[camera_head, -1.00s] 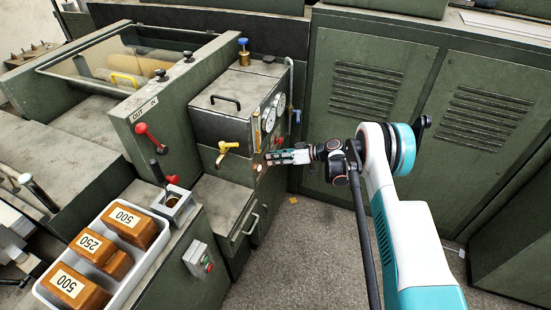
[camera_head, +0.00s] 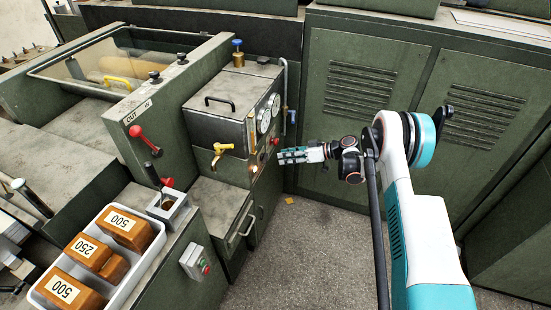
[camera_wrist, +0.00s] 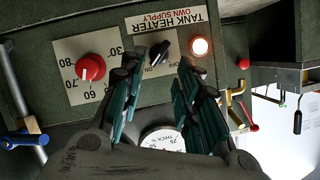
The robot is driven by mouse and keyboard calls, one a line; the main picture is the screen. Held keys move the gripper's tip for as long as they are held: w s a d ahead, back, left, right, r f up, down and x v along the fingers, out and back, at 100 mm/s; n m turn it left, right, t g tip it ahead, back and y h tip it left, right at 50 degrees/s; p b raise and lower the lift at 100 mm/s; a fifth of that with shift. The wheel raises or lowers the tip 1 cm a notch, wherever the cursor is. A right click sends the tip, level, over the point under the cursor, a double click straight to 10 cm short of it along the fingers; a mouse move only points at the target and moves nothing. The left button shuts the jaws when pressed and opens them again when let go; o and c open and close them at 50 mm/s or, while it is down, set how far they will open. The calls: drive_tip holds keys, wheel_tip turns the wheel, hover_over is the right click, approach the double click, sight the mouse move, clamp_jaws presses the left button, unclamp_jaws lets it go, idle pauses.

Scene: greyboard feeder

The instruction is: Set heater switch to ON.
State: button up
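The heater switch (camera_wrist: 160,53), a black turn knob, sits on the pale TANK HEATER plate (camera_wrist: 143,24), which appears upside down in the wrist view. Its bar is slanted, with the lower end near the ON marking; which end is the pointer is unclear. The round lamp (camera_wrist: 199,46) beside it glows. My gripper (camera_wrist: 158,70) is open and empty, its two green-padded fingers apart in front of the switch, one on each side in the picture. In the head view my gripper (camera_head: 292,155) is to the right of the cabinet face, apparently clear of it.
A red dial knob (camera_wrist: 90,67) is beside the switch. A gauge (camera_wrist: 162,140) shows between the fingers. The yellow tap (camera_head: 222,152) and blue-handled valve (camera_head: 238,50) stick out from the machine. Louvred green cabinets (camera_head: 365,90) stand behind my arm. Open floor (camera_head: 300,240) lies below.

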drive_tip(key=shift+v, duration=2.3)
drive_tip(key=shift+r, duration=0.15)
